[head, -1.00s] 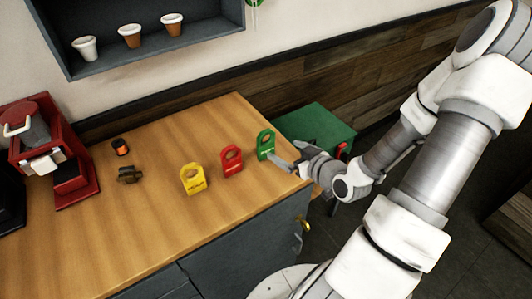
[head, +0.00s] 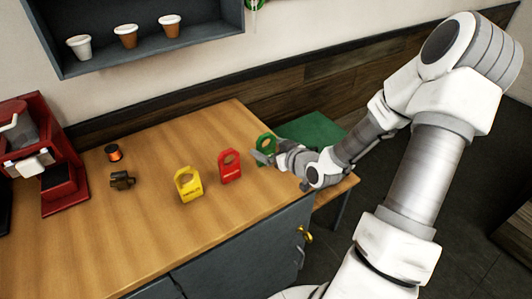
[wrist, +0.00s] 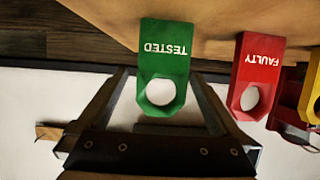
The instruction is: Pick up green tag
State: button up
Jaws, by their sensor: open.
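The green tag (head: 265,143) stands upright near the right end of the wooden counter, its lower part hidden behind my gripper (head: 266,159). In the wrist view the green tag (wrist: 166,42) appears upside down, with "TESTED" on it and a round hole towards my gripper. My gripper's two fingers (wrist: 163,78) are open, one on each side of the tag's holed end. I cannot tell how deep the tag sits between them. No finger clearly touches it.
The red "FAULTY" tag (head: 230,167) stands close to the left of the green one, with the yellow tag (head: 189,185) farther left. A dark small part (head: 122,180), an orange-black spool (head: 113,153) and a red brewer (head: 40,160) are at the left. The counter front is clear.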

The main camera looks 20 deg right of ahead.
aim_at(265, 148)
jog(key=x, duration=0.4)
jog(key=shift+w+a+f, duration=0.2)
jog(key=shift+w+f, duration=0.05)
jog(key=shift+f, duration=0.1)
jog(key=c, duration=1.3)
jog(key=shift+o, duration=0.2)
